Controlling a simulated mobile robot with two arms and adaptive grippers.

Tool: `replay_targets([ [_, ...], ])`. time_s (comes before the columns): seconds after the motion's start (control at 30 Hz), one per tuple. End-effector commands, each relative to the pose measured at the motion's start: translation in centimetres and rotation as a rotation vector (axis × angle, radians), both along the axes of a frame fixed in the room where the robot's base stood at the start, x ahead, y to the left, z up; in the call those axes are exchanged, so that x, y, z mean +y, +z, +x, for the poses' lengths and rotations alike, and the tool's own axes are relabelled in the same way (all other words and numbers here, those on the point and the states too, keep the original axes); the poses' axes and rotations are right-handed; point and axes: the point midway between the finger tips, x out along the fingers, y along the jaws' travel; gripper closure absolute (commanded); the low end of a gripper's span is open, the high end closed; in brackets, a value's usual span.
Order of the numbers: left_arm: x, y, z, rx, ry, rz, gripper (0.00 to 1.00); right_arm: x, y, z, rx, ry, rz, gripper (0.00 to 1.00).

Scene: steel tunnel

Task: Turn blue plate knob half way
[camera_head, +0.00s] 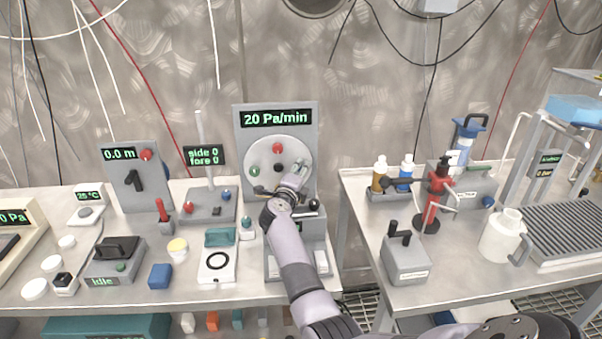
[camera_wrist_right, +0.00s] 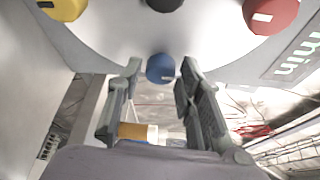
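The round grey plate (camera_head: 265,155) is on an upright panel under a "20 Pa/min" display. In the head view it shows a red knob (camera_head: 278,148) at the top, a black knob (camera_head: 279,168) in the middle and a green knob (camera_head: 255,171) at left. My right gripper (camera_head: 298,178) is at the plate's right side and hides the blue knob there. In the right wrist view the blue knob (camera_wrist_right: 160,68) lies between the open fingertips of my right gripper (camera_wrist_right: 160,75), with a visible gap on each side. My left gripper is not in view.
A yellow knob (camera_wrist_right: 62,8) shows in the wrist view. A side/fore display stand (camera_head: 205,155) is left of the panel. The right table holds a red stand (camera_head: 431,205), bottles and a white jug (camera_head: 502,236). A gap separates the two tables.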

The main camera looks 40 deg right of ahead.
Motion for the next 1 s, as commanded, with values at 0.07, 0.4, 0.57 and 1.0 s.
replay_targets([
  [0.07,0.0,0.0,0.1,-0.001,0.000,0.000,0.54,0.0,0.0,0.0,0.000,0.000,0.000,0.74],
  [0.4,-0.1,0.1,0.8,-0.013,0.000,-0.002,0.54,0.0,0.0,0.0,0.001,0.000,0.001,0.96],
  [0.57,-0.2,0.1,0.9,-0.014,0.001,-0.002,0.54,0.0,0.0,0.0,0.000,0.000,0.001,1.00],
  [1.0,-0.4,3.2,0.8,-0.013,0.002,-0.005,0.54,0.1,0.6,0.0,-0.079,-0.001,0.137,1.00],
])
